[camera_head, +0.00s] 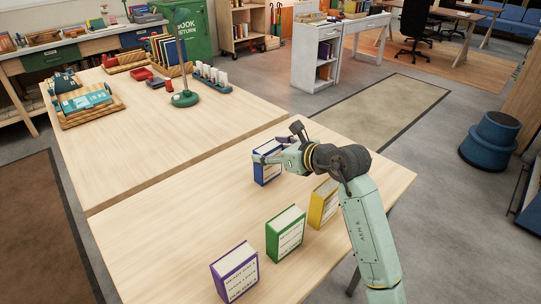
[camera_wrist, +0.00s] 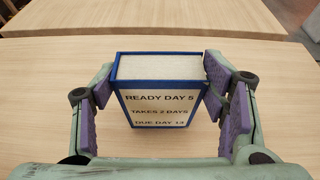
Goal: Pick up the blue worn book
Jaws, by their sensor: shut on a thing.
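The blue book (camera_head: 266,170) stands upright on the near wooden table, partly hidden by my gripper in the head view. I cannot tell whether the book is lifted off the table.
A yellow book (camera_head: 322,204), a green book (camera_head: 285,233) and a purple book (camera_head: 235,273) stand on the same table (camera_head: 150,240), each with a label. The tabletop left of the books is clear.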

